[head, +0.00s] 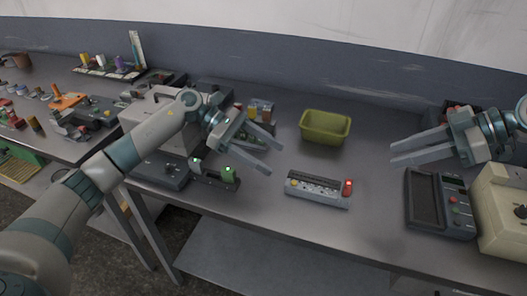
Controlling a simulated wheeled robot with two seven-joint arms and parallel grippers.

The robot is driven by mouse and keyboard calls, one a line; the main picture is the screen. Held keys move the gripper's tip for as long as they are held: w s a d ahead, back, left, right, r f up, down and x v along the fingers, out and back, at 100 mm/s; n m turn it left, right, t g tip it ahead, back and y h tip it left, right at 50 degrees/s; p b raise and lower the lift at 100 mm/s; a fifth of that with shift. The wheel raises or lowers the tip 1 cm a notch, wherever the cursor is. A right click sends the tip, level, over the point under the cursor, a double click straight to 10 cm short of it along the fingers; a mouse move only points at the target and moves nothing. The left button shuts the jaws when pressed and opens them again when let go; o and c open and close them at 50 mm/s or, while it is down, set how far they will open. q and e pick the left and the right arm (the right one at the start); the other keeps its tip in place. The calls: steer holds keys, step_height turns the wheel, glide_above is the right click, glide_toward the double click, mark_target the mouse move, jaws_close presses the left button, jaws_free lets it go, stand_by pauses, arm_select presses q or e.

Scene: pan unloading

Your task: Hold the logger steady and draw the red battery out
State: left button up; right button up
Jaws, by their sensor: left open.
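The logger (313,190) looks like a low grey box lying near the front edge of the metal table. A red battery (348,187) stands upright at its right end. My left gripper (268,158) is open and empty, above the table to the left of and behind the logger. My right gripper (392,155) is to the right of and behind the logger, its two fingers apart with nothing between them. Neither gripper touches the logger or the battery.
An olive-green bin (325,127) stands behind the logger. A dark grey device with a screen (436,203) and a cream box (505,215) stand at the right. A small device with a green part (229,176) sits left of the logger. The table around the logger is clear.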

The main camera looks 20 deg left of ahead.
mark_target(317, 185)
arm_select(q)
steer(key=x, duration=1.6)
steer(key=shift+d, duration=0.2)
